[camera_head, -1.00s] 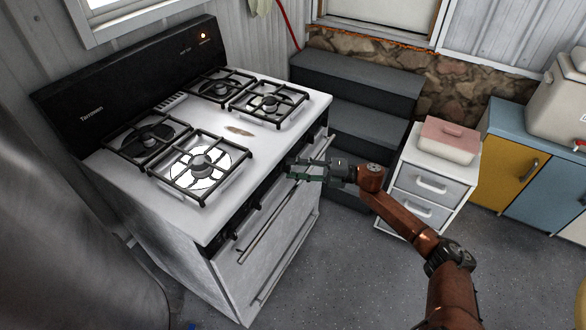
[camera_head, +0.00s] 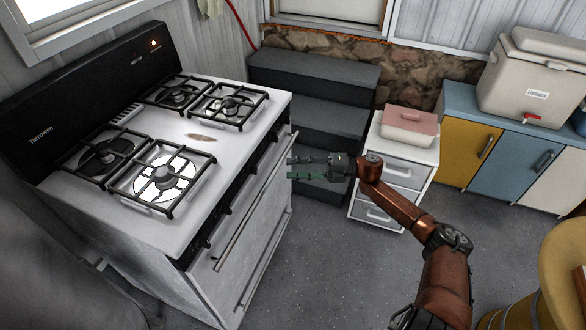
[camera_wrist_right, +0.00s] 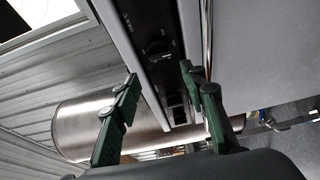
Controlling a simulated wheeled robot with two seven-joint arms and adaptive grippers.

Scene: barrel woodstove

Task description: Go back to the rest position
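My right gripper (camera_head: 290,169) is in front of the stove, just right of the oven handle (camera_head: 240,220) in the head view. Its green fingers are apart with nothing between them; they also show open in the right wrist view (camera_wrist_right: 158,78). The white stove (camera_head: 215,148) has a black back panel and several burners under black grates. In the wrist view its dark control strip with a knob (camera_wrist_right: 157,48) lies beyond the fingers. My left gripper is in neither view.
Dark steps (camera_head: 318,120) stand behind the gripper. A white drawer unit (camera_head: 402,173) holds a pink-lidded box (camera_head: 410,125). Coloured cabinets (camera_head: 465,150) with a cooler (camera_head: 527,85) are at the right. A yellow round object (camera_head: 565,260) is at lower right. Grey floor (camera_head: 330,260) is clear.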

